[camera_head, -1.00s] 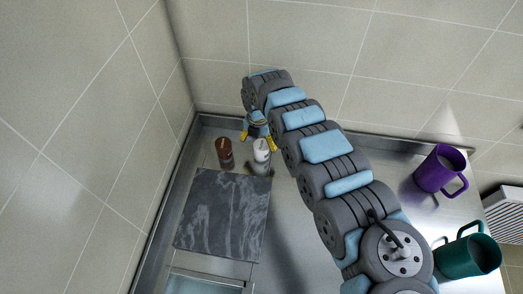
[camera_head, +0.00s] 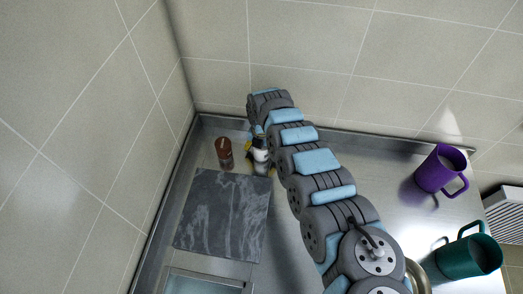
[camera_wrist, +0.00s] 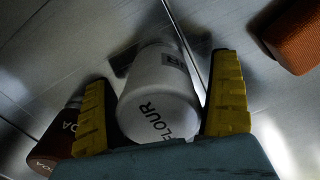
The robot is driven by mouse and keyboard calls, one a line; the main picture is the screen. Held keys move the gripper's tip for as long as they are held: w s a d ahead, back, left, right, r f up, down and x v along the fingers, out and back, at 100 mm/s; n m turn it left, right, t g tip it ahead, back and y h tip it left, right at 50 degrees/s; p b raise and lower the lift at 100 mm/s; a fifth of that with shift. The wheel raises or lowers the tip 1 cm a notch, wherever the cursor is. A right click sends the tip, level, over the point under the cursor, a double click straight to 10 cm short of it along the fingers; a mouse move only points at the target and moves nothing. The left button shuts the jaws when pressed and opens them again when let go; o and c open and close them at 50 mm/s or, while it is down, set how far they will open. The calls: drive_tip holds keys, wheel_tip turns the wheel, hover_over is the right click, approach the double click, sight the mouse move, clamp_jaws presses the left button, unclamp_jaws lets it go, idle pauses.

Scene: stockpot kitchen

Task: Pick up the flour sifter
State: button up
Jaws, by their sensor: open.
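The flour sifter (camera_wrist: 155,95) is a white cylinder with FLOUR in dark letters on its end. In the wrist view it lies between the two yellow fingers of my gripper (camera_wrist: 162,72), which are open on either side of it. Its left side is close to the left finger; I cannot tell whether they touch. In the head view the flour sifter (camera_head: 261,155) stands at the back left of the steel counter, partly hidden by my wrist and fingers.
A brown shaker (camera_head: 224,152) stands just left of the flour sifter; its dark red body (camera_wrist: 58,137) shows in the wrist view. An orange textured object (camera_wrist: 293,38) is at upper right there. A dark marble board (camera_head: 222,215) lies in front. Purple (camera_head: 437,170) and teal (camera_head: 465,256) mugs stand right.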

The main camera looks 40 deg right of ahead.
drive_tip(key=c, duration=1.4)
drive_tip(key=shift+o, duration=0.2)
drive_tip(key=shift+r, duration=0.1)
drive_tip(key=shift+w+r, duration=0.1)
drive_tip(key=shift+r, duration=0.45)
wheel_tip(320, 180, up, 2)
drive_tip(key=shift+r, duration=0.15)
drive_tip(key=s+a+r+p, duration=0.4)
drive_tip(key=s+r+p, duration=0.5)
drive_tip(key=s+p, duration=0.4)
drive_tip(key=p, duration=0.3)
drive_tip(key=shift+s+a+r+p, duration=0.15)
drive_tip(key=shift+a+r+p, duration=0.05)
drive_tip(key=shift+r+p, duration=0.15)
